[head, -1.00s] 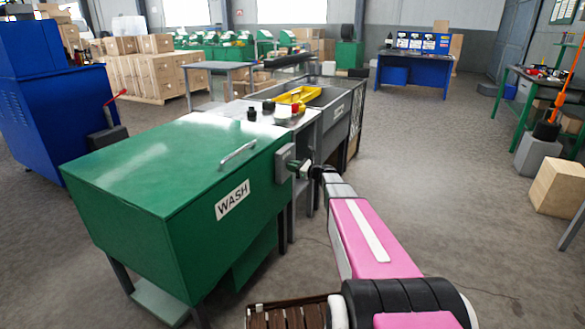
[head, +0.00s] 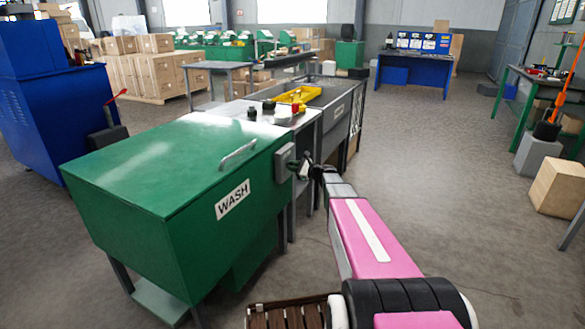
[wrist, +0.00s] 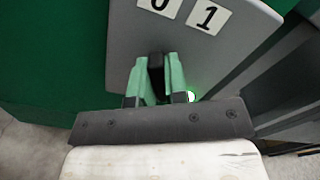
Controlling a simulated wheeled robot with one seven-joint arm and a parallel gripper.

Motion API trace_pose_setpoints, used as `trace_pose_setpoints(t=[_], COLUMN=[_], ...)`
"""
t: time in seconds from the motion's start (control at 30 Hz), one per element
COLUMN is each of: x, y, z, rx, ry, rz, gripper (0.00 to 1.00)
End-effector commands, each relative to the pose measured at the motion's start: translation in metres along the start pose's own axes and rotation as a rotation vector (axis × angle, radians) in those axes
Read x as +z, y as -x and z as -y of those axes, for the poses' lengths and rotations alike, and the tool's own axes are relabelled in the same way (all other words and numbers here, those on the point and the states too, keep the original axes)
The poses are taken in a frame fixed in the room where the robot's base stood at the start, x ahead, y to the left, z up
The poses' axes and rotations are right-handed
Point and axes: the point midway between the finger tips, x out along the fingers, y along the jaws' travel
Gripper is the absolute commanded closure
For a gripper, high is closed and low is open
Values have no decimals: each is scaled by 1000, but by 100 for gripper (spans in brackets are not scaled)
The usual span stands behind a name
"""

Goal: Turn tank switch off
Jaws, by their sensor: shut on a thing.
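The green wash tank (head: 170,180) with the WASH label stands at the left in the head view. A grey switch box (head: 284,162) is on its right-hand end. In the wrist view, the grey switch plate (wrist: 125,45) carries a 0 label (wrist: 160,4) and a 1 label (wrist: 207,17). My gripper (wrist: 157,78) has its green fingers shut on the black switch handle (wrist: 155,62). The handle's visible end lies below the 0 label. A green lamp (wrist: 191,96) glows beside the right finger. In the head view my gripper (head: 302,171) is at the box, small and partly hidden.

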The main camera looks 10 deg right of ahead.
Motion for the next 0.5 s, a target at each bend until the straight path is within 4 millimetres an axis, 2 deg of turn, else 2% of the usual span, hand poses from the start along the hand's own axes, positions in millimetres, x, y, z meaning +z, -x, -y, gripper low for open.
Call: trace_pose_setpoints(t=[0.2,0.23,0.3,0.5], x=[0,0,0,0], y=[1,1,1,0], z=[-1,-1,0,0], rx=[1,1,1,1], ry=[3,3,3,1], rz=[-2,-2,-2,-1], gripper=[100,76,61,61])
